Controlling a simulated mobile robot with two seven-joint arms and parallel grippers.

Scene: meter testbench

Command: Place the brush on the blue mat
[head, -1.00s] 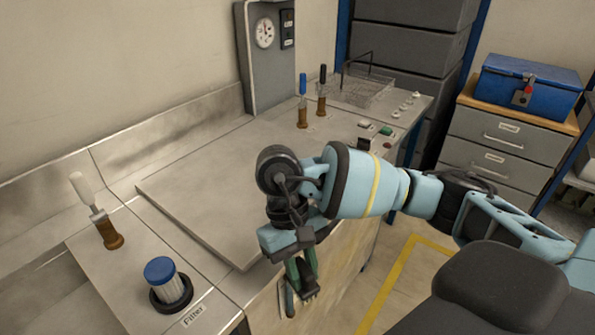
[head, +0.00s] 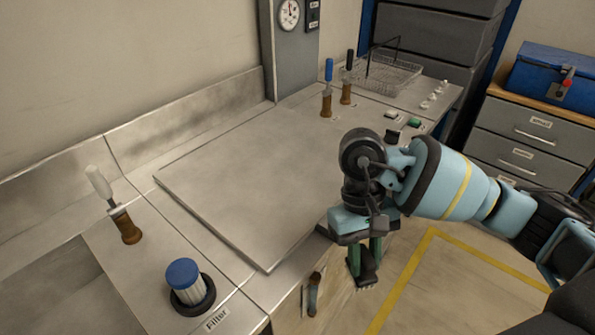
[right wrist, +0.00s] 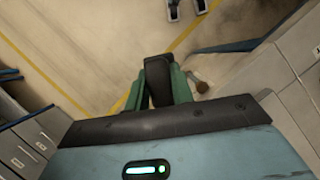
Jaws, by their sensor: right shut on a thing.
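My right gripper (head: 364,262) is shut on a dark thing that looks like the brush (head: 366,281). It is held pointing down, in front of the bench's front face and over the floor. In the right wrist view the dark thing (right wrist: 157,80) sits between the green fingers (right wrist: 160,92). Its details are too small to tell. The blue mat does not show in either view. My left gripper is not in view.
A brown-topped tool (head: 313,292) hangs on the bench front, left of my gripper. The bench's raised steel plate (head: 240,200) is clear. A blue-capped filter (head: 186,283), upright handled tools, a wire basket (head: 390,75) and a drawer cabinet (head: 530,140) stand around.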

